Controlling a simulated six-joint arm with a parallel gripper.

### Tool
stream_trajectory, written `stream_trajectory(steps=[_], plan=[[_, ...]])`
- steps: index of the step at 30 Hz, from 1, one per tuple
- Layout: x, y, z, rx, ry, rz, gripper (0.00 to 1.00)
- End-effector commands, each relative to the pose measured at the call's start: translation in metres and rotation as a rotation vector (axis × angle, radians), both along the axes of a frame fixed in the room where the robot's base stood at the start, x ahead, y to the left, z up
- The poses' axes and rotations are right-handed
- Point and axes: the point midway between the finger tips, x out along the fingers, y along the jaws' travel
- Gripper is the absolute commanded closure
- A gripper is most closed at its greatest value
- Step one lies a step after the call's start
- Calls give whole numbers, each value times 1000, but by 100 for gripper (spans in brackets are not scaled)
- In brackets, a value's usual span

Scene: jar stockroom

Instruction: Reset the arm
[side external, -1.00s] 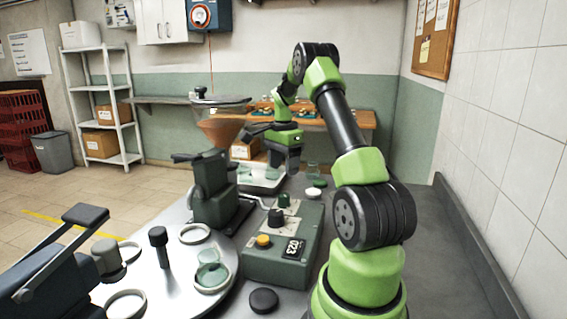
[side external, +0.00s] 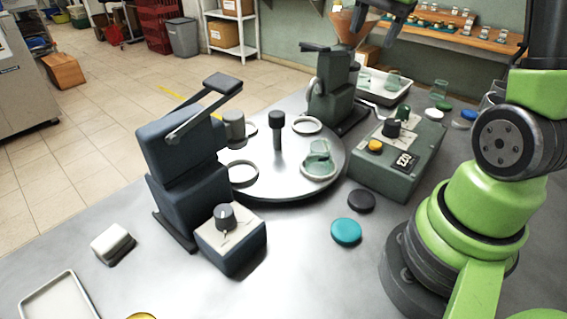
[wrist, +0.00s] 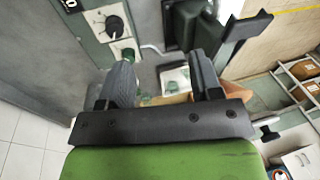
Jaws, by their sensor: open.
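My gripper (side external: 384,8) is at the top edge of the side view, cut off by the frame, above the back of the bench. In the wrist view my gripper (wrist: 161,76) is open, with nothing between its two dark fingers. Beyond the fingers lie a white tray (wrist: 166,77) and, to the left, a grey-green control box (wrist: 97,38) with a black knob. In the side view the control box (side external: 375,178) has a yellow button and a numeric display. No object is held.
A round metal turntable (side external: 285,183) carries ring holders and a glass jar (side external: 318,158). A navy press (side external: 185,165) and a grey-green press (side external: 330,95) stand beside it. Teal (side external: 346,232) and black (side external: 361,200) lids lie in front. The front bench middle is clear.

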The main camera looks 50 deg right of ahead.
Motion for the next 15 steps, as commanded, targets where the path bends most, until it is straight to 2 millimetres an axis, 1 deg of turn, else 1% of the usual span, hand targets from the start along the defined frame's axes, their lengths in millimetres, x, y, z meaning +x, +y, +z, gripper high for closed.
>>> stream_trajectory(steps=[1, 2, 3, 4, 5, 6, 8, 9, 10, 12, 15], plan=[[-2, 29, 14, -28, -39, 111, 41], [-5, 44, 20, -42, -60, 175, 41], [-9, 64, 27, -62, -87, 261, 41], [-14, 79, 31, -75, -109, 325, 41], [-20, 93, 35, -91, -132, 389, 41], [-28, 111, 39, -108, -162, 473, 41], [-42, 135, 42, -137, -208, 596, 41], [-53, 149, 43, -157, -239, 674, 41], [-60, 159, 43, -168, -261, 730, 41], [-77, 177, 41, -196, -309, 846, 41], [-97, 194, 36, -227, -366, 973, 41]])
